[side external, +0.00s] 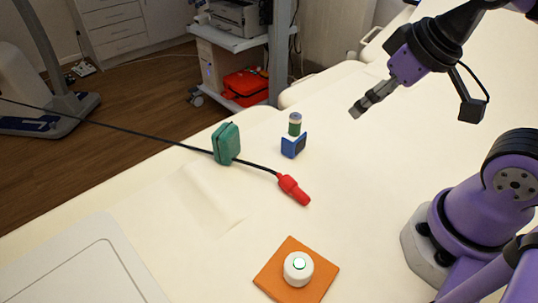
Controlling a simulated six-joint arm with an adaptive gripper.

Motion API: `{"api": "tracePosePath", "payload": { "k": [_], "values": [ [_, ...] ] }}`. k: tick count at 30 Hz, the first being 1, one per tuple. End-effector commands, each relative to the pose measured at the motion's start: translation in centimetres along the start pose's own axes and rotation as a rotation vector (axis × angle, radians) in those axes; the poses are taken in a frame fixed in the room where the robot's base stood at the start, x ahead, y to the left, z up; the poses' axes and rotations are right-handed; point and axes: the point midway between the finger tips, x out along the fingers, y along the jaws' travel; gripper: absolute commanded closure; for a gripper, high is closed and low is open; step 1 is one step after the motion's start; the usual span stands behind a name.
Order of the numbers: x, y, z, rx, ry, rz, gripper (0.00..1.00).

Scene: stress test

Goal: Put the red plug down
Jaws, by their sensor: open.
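The red plug (293,190) lies on the pale table surface, at the end of a black cable (130,134) that runs off to the left. My gripper (356,111) is up and to the right of the plug, clear of it and above the table. It is open with nothing between its fingers. The fingers are seen nearly edge-on.
A green block (226,144) stands at the cable. A blue holder with a green cylinder (294,142) stands behind the plug. A white round button (298,268) sits on an orange pad (274,262) in front. A white panel (75,272) lies front left.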

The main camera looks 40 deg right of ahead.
Motion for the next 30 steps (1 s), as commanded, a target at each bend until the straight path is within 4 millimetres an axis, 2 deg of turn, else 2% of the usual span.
{"api": "tracePosePath", "payload": {
  "k": [7,11,15,21,25,30],
  "values": [
    [0.1,-0.2,-0.2,0.000,-0.014,-0.006,0.30],
    [1.0,-1.5,-1.1,0.000,-0.097,-0.028,0.30],
    [3.2,-4.2,-2.4,0.002,-0.244,-0.045,0.30],
    [6.9,-8.2,-2.9,0.001,-0.420,-0.024,0.30],
    [8.3,-9.6,-2.7,-0.001,-0.478,-0.007,0.30],
    [10.4,-10.0,-1.6,0.000,-0.499,0.001,0.30]
  ]
}}
